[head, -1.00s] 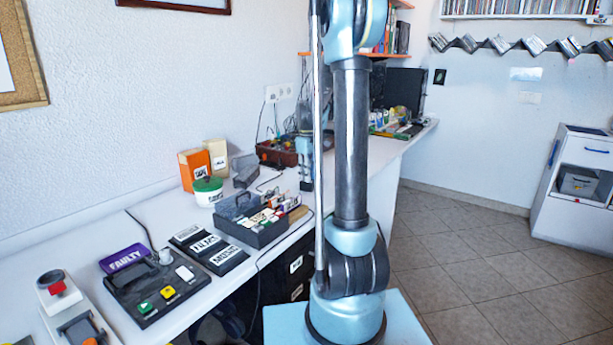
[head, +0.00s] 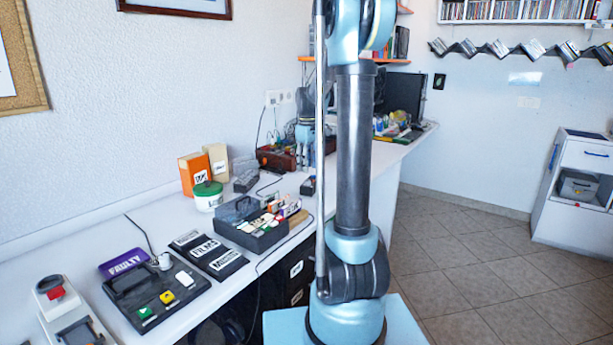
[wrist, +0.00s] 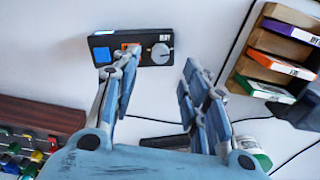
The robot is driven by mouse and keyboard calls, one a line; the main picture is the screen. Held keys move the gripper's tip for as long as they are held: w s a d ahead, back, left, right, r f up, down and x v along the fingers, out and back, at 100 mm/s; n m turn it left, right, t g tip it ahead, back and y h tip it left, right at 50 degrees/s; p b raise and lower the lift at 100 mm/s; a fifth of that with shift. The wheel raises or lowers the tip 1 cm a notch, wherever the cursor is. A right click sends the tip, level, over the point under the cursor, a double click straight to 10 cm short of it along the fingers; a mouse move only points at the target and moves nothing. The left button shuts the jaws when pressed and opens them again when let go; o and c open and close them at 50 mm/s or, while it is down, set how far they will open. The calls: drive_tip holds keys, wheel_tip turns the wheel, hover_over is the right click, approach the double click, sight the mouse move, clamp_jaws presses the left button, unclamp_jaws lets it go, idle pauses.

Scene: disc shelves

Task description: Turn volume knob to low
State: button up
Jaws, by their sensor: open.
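In the wrist view a small black device (wrist: 100,40) lies on the white desk. It carries a blue square (wrist: 108,41), an orange patch and a grey round knob (wrist: 158,53) at its right end, with a small white label above. I cannot read the knob's setting. My gripper (wrist: 157,72) is open and empty, its fingers spread either side of the knob in the picture, with no contact visible. In the head view the device is a small dark box (head: 308,187), and my gripper (head: 304,158) is above and behind it, partly hidden by my arm.
A reddish-brown box (head: 270,156) stands behind. A green-lidded jar (head: 207,190) and a black panel (head: 140,310) with another knob (head: 164,261) are further left.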

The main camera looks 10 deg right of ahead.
sight(308, 180)
drive_tip(key=shift+r, duration=2.85)
drive_tip(key=s+f+m+t, duration=0.1)
drive_tip(key=s+f+m, duration=0.1)
drive_tip(key=s, duration=0.9)
drive_tip(key=s+f+m, duration=0.1)
drive_tip(key=s+m, duration=0.1)
drive_tip(key=s, duration=0.8)
drive_tip(key=s+f+m+t, duration=0.1)
drive_tip(key=s+f+m, duration=0.3)
drive_tip(key=s+f, duration=0.9)
drive_tip(key=s, duration=0.3)
drive_tip(key=shift+s+m, duration=0.15)
drive_tip(key=shift+m, duration=0.25)
drive_tip(key=shift+c, duration=0.5)
